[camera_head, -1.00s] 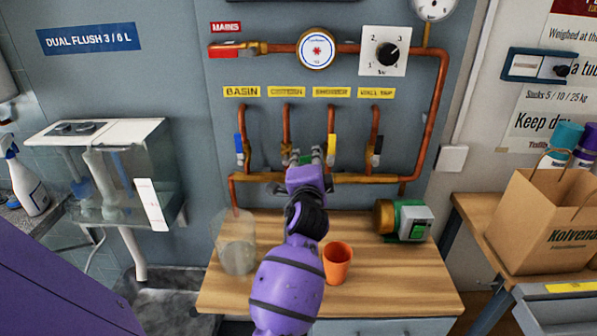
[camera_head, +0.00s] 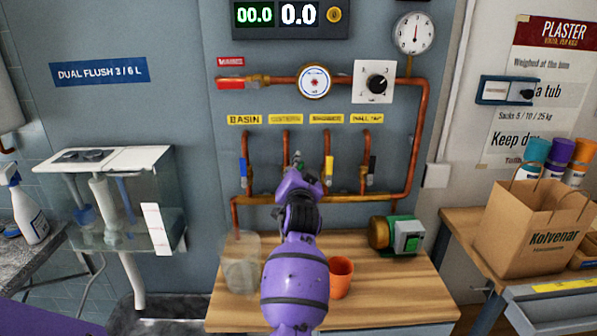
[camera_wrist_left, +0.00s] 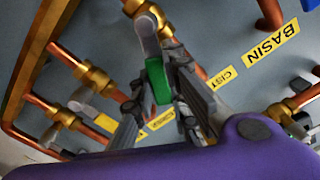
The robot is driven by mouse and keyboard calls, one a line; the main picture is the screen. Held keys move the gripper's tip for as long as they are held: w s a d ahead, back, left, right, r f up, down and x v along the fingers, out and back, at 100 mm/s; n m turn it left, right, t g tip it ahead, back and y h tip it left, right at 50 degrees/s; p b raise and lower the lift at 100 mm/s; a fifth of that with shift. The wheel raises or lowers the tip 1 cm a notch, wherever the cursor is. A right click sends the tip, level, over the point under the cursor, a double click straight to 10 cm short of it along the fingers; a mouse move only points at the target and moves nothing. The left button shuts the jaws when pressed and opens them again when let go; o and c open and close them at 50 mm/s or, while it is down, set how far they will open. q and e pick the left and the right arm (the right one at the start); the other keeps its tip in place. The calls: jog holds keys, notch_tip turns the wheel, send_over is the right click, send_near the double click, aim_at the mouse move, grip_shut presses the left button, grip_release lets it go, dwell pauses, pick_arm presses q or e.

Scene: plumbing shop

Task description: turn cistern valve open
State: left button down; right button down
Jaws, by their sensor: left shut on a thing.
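The cistern valve's green handle (camera_wrist_left: 158,80) shows in the left wrist view between the two fingers of my left gripper (camera_wrist_left: 155,85), near the partly hidden yellow cistern label (camera_wrist_left: 222,78). The gripper is shut on this handle. In the head view my left gripper (camera_head: 297,166) covers most of the valve, below the cistern label (camera_head: 285,119) and its copper pipe (camera_head: 286,138). Only a small green patch shows at the fingertips, so the handle's exact angle is hard to tell there. My right gripper is not in view.
A blue basin handle (camera_head: 244,172) is left of the gripper; a yellow shower handle (camera_head: 328,166) is close on its right. A clear jug (camera_head: 240,265), orange cup (camera_head: 341,272) and green pump (camera_head: 398,235) stand on the bench. A display (camera_head: 290,14) reads 00.0 and 0.0.

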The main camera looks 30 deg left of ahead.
pick_arm(q)
jog(key=n, duration=0.1)
jog(key=a+n, duration=0.1)
jog(key=n, duration=0.1)
jog(key=shift+s+a+r+p, duration=0.1)
jog(key=shift+s+r+p, duration=0.25)
jog(key=shift+s+r, duration=0.05)
jog(key=shift+s+a+n, duration=0.15)
jog(key=shift+a+n, duration=0.15)
jog(key=shift+n, duration=0.6)
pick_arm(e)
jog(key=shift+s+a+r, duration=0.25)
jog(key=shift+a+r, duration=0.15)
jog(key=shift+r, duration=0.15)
pick_arm(q)
jog(key=shift+a, duration=0.1)
jog(key=c, duration=1.7)
grip_release()
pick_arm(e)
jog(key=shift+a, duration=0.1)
pick_arm(q)
jog(key=shift+s, duration=0.1)
jog(key=shift+s, duration=0.1)
jog(key=v, duration=1.1)
jog(key=shift+s+d, duration=0.2)
jog(key=shift+s, duration=0.15)
jog(key=shift+f, duration=0.1)
